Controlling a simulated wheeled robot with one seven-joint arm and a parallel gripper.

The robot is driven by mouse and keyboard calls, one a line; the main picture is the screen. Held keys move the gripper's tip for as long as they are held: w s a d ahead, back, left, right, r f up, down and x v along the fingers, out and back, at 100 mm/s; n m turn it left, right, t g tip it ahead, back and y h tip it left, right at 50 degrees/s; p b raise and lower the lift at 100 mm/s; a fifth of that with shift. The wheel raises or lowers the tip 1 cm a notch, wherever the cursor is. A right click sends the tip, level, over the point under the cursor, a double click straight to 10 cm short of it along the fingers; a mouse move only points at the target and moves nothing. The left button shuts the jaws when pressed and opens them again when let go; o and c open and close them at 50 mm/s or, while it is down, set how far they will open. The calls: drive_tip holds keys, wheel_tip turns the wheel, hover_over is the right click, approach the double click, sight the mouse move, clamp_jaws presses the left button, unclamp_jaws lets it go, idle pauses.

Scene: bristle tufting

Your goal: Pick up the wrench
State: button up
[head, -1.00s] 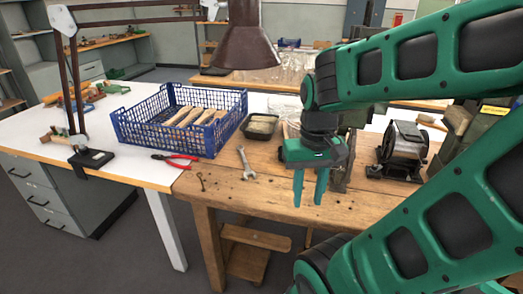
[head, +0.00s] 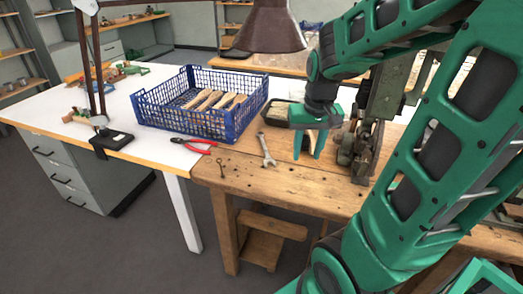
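The wrench (head: 267,150) is a grey metal open-ended spanner. It lies flat on the wooden bench (head: 300,192), near the bench's left end, with nothing covering it. My gripper (head: 308,157) points down over the bench, to the right of the wrench and apart from it. Its two green fingers are spread with a gap between them and hold nothing. How high the fingertips are above the wood is hard to tell.
A blue crate (head: 146,113) with wooden pieces stands on the white table, behind and left of the wrench. Red-handled pliers (head: 192,146) and a small metal hook (head: 221,167) lie left of it. A dark tray (head: 272,117) sits behind it. A machine (head: 356,150) stands right of my gripper.

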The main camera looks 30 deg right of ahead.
sight(267, 152)
drive_tip(key=w+f+n+t, duration=0.1)
drive_tip(key=w+f, duration=0.1)
drive_tip(key=w, duration=0.7)
drive_tip(key=w+f+t, duration=0.1)
drive_tip(key=w+f, duration=0.2)
drive_tip(key=w, duration=0.7)
drive_tip(key=shift+t+h, duration=0.3)
drive_tip(key=shift+h, duration=0.2)
drive_tip(key=shift+d+x, duration=0.2)
drive_tip(key=shift+x, duration=4.95)
drive_tip(key=shift+s, duration=0.2)
clamp_jaws()
